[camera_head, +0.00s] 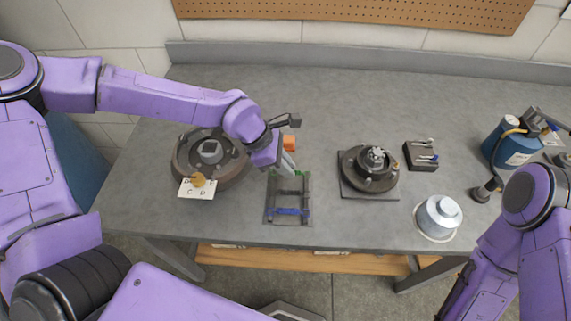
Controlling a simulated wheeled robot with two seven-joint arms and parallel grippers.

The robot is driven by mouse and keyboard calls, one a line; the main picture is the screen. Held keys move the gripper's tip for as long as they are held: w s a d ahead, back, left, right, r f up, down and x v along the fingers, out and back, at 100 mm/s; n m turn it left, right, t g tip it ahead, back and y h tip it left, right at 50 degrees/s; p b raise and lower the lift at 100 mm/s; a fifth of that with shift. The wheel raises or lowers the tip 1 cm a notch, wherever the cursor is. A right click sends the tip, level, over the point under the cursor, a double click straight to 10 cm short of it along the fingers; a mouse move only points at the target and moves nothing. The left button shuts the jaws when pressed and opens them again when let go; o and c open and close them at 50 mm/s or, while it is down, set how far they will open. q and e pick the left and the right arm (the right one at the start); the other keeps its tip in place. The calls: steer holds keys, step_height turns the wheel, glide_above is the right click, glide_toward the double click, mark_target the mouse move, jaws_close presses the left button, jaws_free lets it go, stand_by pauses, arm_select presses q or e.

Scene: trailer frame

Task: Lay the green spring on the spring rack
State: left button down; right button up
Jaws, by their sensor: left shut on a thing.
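The spring rack (267,205) is a dark open frame near the table's front edge, left of centre. A blue spring (290,211) lies across its near part. My left gripper (287,170) is at the rack's far end, pointing down, and is shut on the green spring (305,174). Only small green parts show beside the fingers; the rest is hidden. I cannot tell whether the green spring touches the rack. My right arm is at the right edge, and its gripper is out of view.
A dark round drum (183,165) with a lettered card (197,191) stands left of the rack. An orange block (289,142) is behind the gripper. A hub on a plate (369,172), a dark block (421,155), a silver canister (438,214) and a blue bottle (510,145) stand to the right.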

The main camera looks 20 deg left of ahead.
arm_select(q)
steer(key=shift+s+r, duration=0.1)
steer(key=shift+s, duration=0.05)
steer(key=shift+p, duration=0.4)
steer(key=shift+f, duration=0.55)
stand_by(1.1)
steer(key=shift+f+p, duration=0.15)
steer(key=shift+p, duration=0.2)
stand_by(0.5)
steer(key=c, duration=1.1)
jaws_free()
steer(key=shift+c, duration=1.4)
